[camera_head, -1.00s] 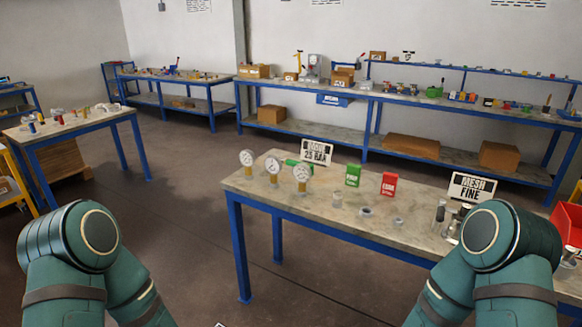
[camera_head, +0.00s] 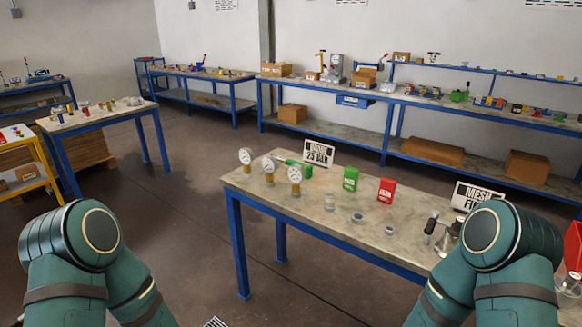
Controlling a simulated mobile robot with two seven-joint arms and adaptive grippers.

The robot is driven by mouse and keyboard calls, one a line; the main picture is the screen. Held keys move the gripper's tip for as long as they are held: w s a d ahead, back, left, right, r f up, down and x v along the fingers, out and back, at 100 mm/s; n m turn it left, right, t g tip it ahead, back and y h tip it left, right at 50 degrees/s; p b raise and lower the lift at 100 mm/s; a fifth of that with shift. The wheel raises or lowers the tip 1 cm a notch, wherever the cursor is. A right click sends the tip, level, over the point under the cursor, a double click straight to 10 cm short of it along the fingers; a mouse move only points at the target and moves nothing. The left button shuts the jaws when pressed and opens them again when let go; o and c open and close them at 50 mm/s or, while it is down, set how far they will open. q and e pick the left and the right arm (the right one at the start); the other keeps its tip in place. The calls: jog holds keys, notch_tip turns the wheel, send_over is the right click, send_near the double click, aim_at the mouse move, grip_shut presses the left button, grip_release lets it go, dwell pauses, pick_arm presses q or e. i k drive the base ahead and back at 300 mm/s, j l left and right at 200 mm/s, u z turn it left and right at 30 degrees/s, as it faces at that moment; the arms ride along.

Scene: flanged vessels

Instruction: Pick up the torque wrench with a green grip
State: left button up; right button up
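No torque wrench with a green grip can be made out for certain. A green object (camera_head: 297,168) lies on the near table (camera_head: 263,196), partly hidden behind the pressure gauges; I cannot tell what it is. Both my teal arms show at the bottom left and bottom right. Neither of my grippers is in view.
The near table bears three gauges (camera_head: 269,166), a green box (camera_head: 350,178), a red box (camera_head: 386,190) and small metal parts. A side table (camera_head: 95,118), a yellow cart (camera_head: 22,158) and long back benches (camera_head: 340,139) stand farther off. The floor left of the near table is clear.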

aim_at(308, 170)
jog(key=l+u, duration=0.3)
jog(key=l, duration=0.6)
jog(key=i+j, duration=0.25)
jog(key=i, duration=0.25)
jog(key=i+j, duration=0.3)
jog(key=i, duration=0.2)
jog(key=u, duration=0.05)
